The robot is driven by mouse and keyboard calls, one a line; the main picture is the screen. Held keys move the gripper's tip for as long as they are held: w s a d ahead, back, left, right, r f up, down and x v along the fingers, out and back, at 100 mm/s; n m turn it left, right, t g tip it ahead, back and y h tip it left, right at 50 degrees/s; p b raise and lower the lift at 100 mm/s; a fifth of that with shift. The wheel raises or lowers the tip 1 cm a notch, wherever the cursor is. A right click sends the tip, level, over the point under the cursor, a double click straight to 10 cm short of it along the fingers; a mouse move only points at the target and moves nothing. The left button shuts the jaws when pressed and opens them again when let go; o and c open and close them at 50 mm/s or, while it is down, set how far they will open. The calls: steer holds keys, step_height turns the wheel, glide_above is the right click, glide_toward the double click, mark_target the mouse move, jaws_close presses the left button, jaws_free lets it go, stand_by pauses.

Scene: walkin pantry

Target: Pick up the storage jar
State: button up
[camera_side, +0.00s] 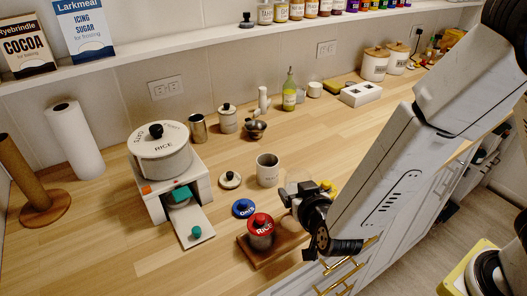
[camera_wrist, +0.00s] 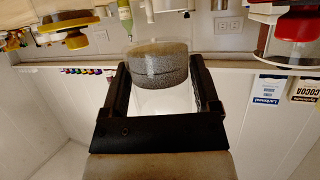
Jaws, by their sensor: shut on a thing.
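The storage jar (camera_side: 267,171) is a pale grey, open-topped cylinder with faint lettering, standing upright right of the middle of the side view. In the wrist view, which is upside down, a grey speckled cylinder (camera_wrist: 160,72) sits between the two dark fingers. My gripper (camera_side: 284,193) is shut on it from its right side in the side view; the fingers also show in the wrist view (camera_wrist: 157,88). Whether the jar's base touches the counter is hard to tell. A pale lid with a dark knob (camera_side: 230,180) lies left of the jar.
A red-lidded RICE jar (camera_side: 260,232) stands on a wooden board just in front, beside a blue lid (camera_side: 243,208). A white rice dispenser (camera_side: 163,160) stands left. Counter is bare at the front left.

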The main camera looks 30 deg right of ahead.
mark_target(300, 170)
steer(key=shift+r, duration=0.35)
steer(key=shift+r, duration=0.1)
stand_by(0.5)
steer(key=shift+w+r, duration=0.1)
steer(key=shift+r, duration=2.4)
steer(key=shift+w+a+r+m+g+h, duration=0.15)
steer(key=shift+w+m+h, duration=0.2)
steer(key=shift+w, duration=0.4)
steer(key=shift+w+a+r+m+g+h, duration=0.15)
steer(key=shift+w+m+h, duration=0.15)
steer(key=shift+w, duration=0.4)
steer(key=shift+w+d+f+m+g+h, duration=0.75)
steer(key=shift+w+m+g+h, duration=2.9)
steer(key=shift+w, duration=3.85)
step_height(300, 170, down, 7)
steer(key=shift+r+m+t+y, duration=0.15)
steer(key=shift+m+t+y, duration=0.15)
steer(key=shift+t, duration=0.15)
